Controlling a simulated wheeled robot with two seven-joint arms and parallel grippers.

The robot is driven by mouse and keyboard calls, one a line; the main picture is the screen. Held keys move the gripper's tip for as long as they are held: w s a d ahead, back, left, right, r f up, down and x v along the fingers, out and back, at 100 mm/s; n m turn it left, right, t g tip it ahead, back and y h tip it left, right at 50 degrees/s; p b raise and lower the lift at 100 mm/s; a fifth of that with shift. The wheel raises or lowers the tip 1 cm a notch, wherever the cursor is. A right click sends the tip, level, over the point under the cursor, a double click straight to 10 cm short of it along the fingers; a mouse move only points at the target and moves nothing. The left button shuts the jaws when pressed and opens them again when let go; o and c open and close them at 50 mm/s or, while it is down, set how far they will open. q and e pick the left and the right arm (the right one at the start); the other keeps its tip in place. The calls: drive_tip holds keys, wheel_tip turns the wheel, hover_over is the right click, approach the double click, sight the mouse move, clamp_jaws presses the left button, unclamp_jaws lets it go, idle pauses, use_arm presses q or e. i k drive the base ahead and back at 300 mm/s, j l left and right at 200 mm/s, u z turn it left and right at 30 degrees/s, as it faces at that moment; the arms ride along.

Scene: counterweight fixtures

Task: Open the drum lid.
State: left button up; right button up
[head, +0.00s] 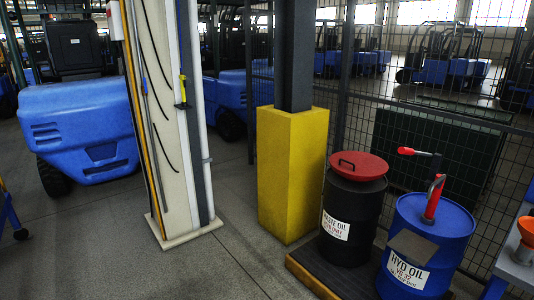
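A black drum (347,222) labelled as waste oil stands upright at the lower right of the head view. Its red round lid (358,166) sits on top, with a dark bar handle (347,163) on its left part. The lid looks slightly tilted; whether it is fully seated I cannot tell. Neither of my grippers shows in this view.
A blue drum (420,228) labelled HYD OIL, with a red hand pump (434,197), stands close on the right. Both drums are on a dark low platform (312,263). A yellow column guard (290,175) and wire fence (460,110) stand behind. Floor (110,250) is clear at left.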

sight(360, 165)
drive_tip(key=i+z, duration=0.1)
drive_tip(key=i, duration=0.65)
drive_tip(key=i+j, duration=0.15)
drive_tip(key=i, duration=0.65)
drive_tip(key=i+z, duration=0.4)
drive_tip(key=i+j+z, duration=0.15)
drive_tip(key=i+z, duration=0.25)
drive_tip(key=i+j+z, duration=0.35)
drive_tip(key=i+z, duration=0.15)
drive_tip(key=i, duration=0.2)
drive_tip(key=i+j+z, duration=0.15)
drive_tip(key=i, duration=0.25)
